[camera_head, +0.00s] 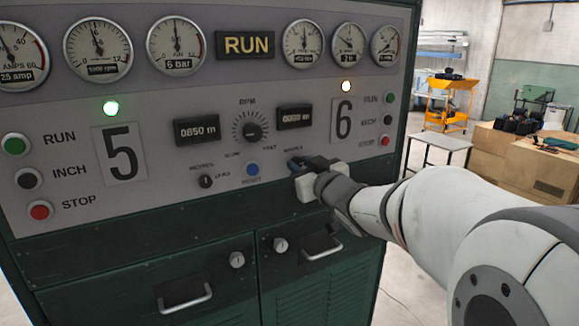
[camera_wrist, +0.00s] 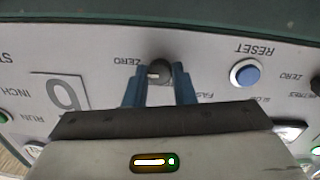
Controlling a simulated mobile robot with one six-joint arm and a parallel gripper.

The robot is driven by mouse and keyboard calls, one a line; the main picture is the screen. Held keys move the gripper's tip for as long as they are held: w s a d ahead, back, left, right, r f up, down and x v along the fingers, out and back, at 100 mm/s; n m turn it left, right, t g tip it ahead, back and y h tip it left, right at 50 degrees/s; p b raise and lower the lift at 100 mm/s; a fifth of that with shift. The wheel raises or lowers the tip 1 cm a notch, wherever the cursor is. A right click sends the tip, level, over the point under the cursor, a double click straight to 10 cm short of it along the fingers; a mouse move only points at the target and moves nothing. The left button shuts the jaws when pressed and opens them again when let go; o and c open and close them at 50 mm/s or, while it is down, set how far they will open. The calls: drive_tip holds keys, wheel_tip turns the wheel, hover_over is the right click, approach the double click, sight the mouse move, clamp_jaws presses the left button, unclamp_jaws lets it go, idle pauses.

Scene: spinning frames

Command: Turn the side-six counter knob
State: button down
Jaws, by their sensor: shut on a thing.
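The side-six counter knob (camera_wrist: 160,70) is small, dark and round, with a pale pointer mark, and "ZERO" is printed beside it. In the wrist view, which shows the panel upside down, it sits between the blue fingertips of my gripper (camera_wrist: 159,88). My gripper is shut on it. In the head view my gripper (camera_head: 303,165) is against the panel below the side-six counter (camera_head: 295,117) and hides the knob. That counter's digits are hard to read.
The blue reset button (camera_head: 252,169) is just left of my gripper. The side-five counter knob (camera_head: 205,181) is farther left. The RPM dial (camera_head: 250,127) is above. Drawer handles (camera_head: 186,299) stick out below. A white-topped table (camera_head: 440,142) stands behind at right.

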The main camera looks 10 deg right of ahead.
drive_tip(key=c, duration=2.2)
unclamp_jaws()
drive_tip(key=shift+f+n+b, duration=0.3)
drive_tip(key=shift+n+b, duration=1)
drive_tip(key=shift+b, duration=0.45)
drive_tip(key=c, duration=2.2)
unclamp_jaws()
drive_tip(key=n+b, duration=0.9)
drive_tip(key=n, duration=0.2)
drive_tip(key=shift+r+n+y+b, duration=0.15)
drive_tip(key=shift+n+y+b, duration=0.15)
drive_tip(key=shift+n+b, duration=1.5)
drive_tip(key=c, duration=2.2)
unclamp_jaws()
drive_tip(key=shift+n+p, duration=0.5)
drive_tip(key=shift+n, duration=0.2)
drive_tip(key=c, duration=1.2)
unclamp_jaws()
drive_tip(key=shift+r, duration=0.1)
